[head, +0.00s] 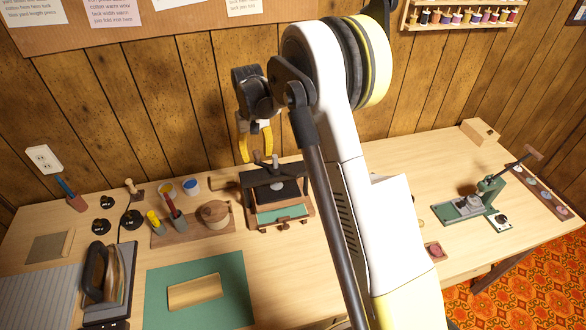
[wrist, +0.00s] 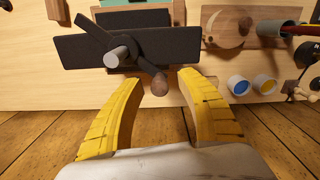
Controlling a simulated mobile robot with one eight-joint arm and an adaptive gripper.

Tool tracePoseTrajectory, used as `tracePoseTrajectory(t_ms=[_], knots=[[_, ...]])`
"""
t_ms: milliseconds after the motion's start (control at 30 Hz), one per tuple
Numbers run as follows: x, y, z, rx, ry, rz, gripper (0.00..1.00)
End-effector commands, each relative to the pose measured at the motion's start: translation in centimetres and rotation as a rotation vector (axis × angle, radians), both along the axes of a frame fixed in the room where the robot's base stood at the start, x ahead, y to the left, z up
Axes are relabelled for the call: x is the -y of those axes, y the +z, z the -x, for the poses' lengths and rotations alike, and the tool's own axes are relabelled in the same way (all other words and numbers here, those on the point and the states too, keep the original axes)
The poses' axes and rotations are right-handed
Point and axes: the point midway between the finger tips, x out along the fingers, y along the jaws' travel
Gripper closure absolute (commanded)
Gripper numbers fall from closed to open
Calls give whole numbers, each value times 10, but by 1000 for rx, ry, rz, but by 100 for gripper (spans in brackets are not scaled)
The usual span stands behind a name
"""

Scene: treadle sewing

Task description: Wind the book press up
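The book press (head: 281,190) stands against the wall at the back of the bench, with a dark top plate, a wooden frame and a green strip at its front. Its dark crank bar (wrist: 124,42) carries a grey central screw end and a brown knob (wrist: 160,84). My gripper (head: 254,152) hangs just above and behind the press with yellow fingers pointing down. In the wrist view my gripper (wrist: 167,82) is open, with the brown knob between or just beyond the fingertips. A gap shows on the right of the knob; contact on the left I cannot tell.
Left of the press are a round wooden block (head: 215,213), paint pots (head: 191,186) and brushes. An iron (head: 103,272) and a green mat (head: 190,309) lie at the front left. A green lever press (head: 484,196) stands at the right.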

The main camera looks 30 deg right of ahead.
Motion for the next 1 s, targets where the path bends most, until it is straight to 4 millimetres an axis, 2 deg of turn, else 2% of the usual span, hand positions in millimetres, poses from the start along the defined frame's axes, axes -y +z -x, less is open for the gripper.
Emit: tracePoseTrajectory(t_ms=[333, 900, 1000], knots=[[1, 5, 0, 0, 0, 1, 57], [1, 66, 0, 0, 0, 1, 57], [1, 71, 0, 0, 0, 1, 57]])
